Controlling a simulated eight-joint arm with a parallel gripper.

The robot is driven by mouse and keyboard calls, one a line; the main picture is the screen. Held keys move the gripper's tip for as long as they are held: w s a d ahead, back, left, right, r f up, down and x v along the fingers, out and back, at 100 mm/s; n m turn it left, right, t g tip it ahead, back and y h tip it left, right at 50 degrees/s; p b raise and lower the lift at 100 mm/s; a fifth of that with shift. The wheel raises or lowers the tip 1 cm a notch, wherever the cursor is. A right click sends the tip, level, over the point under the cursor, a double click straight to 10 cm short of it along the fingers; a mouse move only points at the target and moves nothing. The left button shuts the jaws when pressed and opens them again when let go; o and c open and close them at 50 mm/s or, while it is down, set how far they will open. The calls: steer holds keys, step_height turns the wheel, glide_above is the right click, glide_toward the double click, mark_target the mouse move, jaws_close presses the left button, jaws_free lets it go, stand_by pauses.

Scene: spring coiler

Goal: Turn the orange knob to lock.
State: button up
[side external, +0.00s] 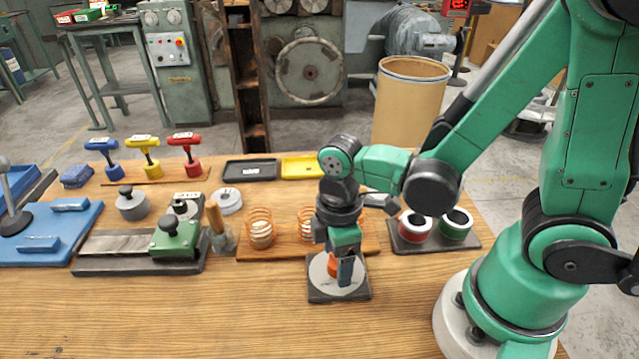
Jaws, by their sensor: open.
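The orange knob (333,266) shows only in part, low behind my gripper. It sits over a pale round plate (322,284) on a dark square base (314,295) at the front middle of the bench. My gripper (343,271) points down over this plate, and its fingers are open at the knob.
Wire coils (261,228) stand on a wooden board just behind and left. Red and green spools (415,228) sit on a dark tray at right. The bench front (200,315) is clear.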

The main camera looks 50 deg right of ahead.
steer(key=shift+f, duration=0.15)
jaws_close()
steer(key=shift+m, duration=0.3)
steer(key=m, duration=0.2)
steer(key=shift+m, duration=0.4)
steer(key=m, duration=0.3)
steer(key=shift+d+m, duration=0.1)
steer(key=shift+m, duration=0.2)
steer(key=m, duration=0.6)
steer(key=shift+m+t, duration=0.3)
steer(key=shift+m, duration=0.1)
